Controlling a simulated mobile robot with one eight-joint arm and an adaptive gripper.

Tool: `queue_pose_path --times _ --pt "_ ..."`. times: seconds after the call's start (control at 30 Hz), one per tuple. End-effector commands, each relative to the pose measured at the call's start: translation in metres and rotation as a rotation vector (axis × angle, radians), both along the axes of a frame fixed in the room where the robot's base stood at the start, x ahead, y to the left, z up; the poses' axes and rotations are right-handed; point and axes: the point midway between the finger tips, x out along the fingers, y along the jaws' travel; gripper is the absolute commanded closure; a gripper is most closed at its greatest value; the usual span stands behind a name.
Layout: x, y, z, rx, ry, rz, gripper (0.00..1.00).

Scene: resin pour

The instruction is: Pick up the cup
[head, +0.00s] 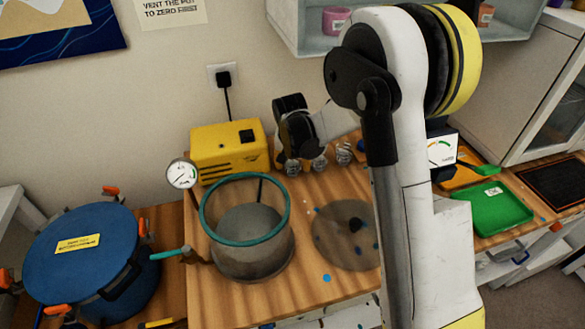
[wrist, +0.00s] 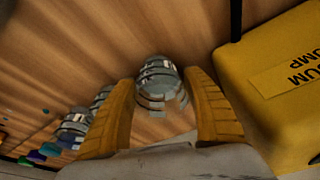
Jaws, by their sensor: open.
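A small shiny, ribbed cup (wrist: 158,78), clear or metallic, stands on the wooden bench between the two yellow fingers of my gripper (wrist: 160,84) in the wrist view. The fingers are apart, one on each side of the cup; whether either touches it I cannot tell. Two similar cups (wrist: 101,97) (wrist: 76,122) stand in a row to the left of it. In the head view my gripper is above the row, and the cup nearest the yellow pump (head: 292,167) is partly under it. My fingertips are hard to make out there.
The yellow vacuum pump (head: 230,150) stands close beside the gripper; it also shows in the wrist view (wrist: 285,85). A green tray (head: 500,212) lies right.

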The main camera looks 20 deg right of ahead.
Motion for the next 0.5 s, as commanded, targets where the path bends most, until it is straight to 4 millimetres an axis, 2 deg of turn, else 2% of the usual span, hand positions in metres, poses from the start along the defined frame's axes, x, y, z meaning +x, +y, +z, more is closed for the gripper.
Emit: queue_pose_path --times 0.2,0.33,0.37,0.5 --pt "0.0003 -0.0001 0.0001 0.0 0.0 0.0 0.44" --pt "0.0002 -0.0001 0.0002 0.0 0.0 0.0 0.84" --pt "0.0002 -0.0002 0.0002 0.0 0.0 0.0 0.88" --pt "0.0002 -0.0001 0.0003 0.0 0.0 0.0 0.88"
